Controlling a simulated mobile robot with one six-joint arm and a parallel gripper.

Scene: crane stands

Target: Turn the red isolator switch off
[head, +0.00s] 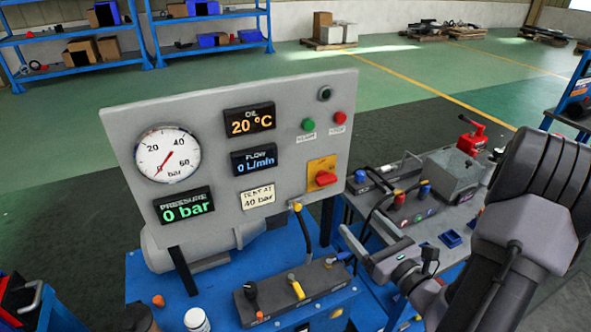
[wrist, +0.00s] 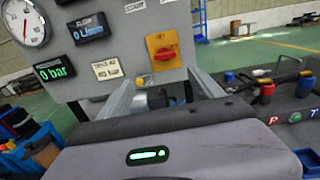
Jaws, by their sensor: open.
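The red isolator switch (head: 325,178) is a red knob on a yellow plate (head: 318,164) at the lower right of the grey gauge panel (head: 290,109). Its handle lies roughly level. In the wrist view the red knob (wrist: 164,54) shows unobstructed just above the gap between my fingers. My gripper (head: 362,250) is to the right of and below the switch, apart from it. In the wrist view my gripper (wrist: 160,88) has its two fingers spread apart, with nothing between them touching the switch.
The panel carries a dial, displays, a green button (head: 309,125) and a red button (head: 340,118). Below are a valve block with a yellow lever (head: 296,287) and a yellow-capped hose (head: 298,208). A bench with hoses and a grey box (head: 452,176) stands right.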

